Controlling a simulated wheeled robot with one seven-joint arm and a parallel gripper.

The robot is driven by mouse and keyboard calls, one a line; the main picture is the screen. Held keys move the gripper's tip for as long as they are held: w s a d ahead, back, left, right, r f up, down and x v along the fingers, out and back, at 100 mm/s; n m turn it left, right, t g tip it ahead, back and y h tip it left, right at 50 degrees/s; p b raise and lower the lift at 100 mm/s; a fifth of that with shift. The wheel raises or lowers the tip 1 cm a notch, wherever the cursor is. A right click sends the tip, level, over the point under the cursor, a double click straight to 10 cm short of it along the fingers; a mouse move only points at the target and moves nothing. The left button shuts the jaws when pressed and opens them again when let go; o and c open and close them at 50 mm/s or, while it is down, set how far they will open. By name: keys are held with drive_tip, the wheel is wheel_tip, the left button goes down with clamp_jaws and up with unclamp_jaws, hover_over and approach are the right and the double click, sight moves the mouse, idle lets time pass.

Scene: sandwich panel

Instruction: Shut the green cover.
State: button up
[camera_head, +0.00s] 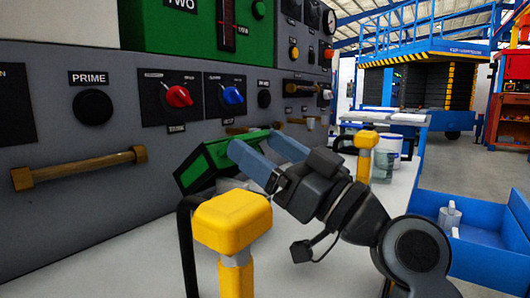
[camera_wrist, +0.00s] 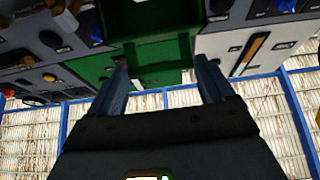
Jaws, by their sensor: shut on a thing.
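The green cover (camera_head: 191,172) stands out from the grey panel at a tilt, low on the panel's face in the head view. It is a green frame with a dark inside. It also shows in the wrist view (camera_wrist: 150,52), at the top between my fingers. My gripper (camera_head: 254,146) has its two blue-grey fingers at the cover's right side and is shut on it. The fingers (camera_wrist: 159,66) also show in the wrist view, one on each side of the green part. The exact contact at the fingertips is partly hidden.
The grey panel (camera_head: 60,120) carries a red knob (camera_head: 178,96), a blue knob (camera_head: 233,95) and a brass handle (camera_head: 80,168). Yellow-topped posts (camera_head: 232,222) stand in front and beyond my arm. A pale ledge (camera_head: 120,262) runs below the panel; a blue bin (camera_head: 480,240) is at right.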

drive_tip(key=shift+w+a+f, duration=0.1)
drive_tip(key=shift+a+f, duration=0.1)
drive_tip(key=shift+f, duration=0.3)
drive_tip(key=o, duration=1.2)
drive_tip(key=shift+c, duration=0.2)
drive_tip(key=shift+o, duration=1.1)
drive_tip(key=shift+r, duration=0.2)
drive_tip(key=s+d+p, duration=0.1)
drive_tip(key=s+d, duration=0.7)
drive_tip(key=d, duration=0.2)
drive_tip(key=shift+d+f, duration=0.2)
drive_tip(key=shift+f, duration=0.05)
drive_tip(key=shift+s+d, duration=0.1)
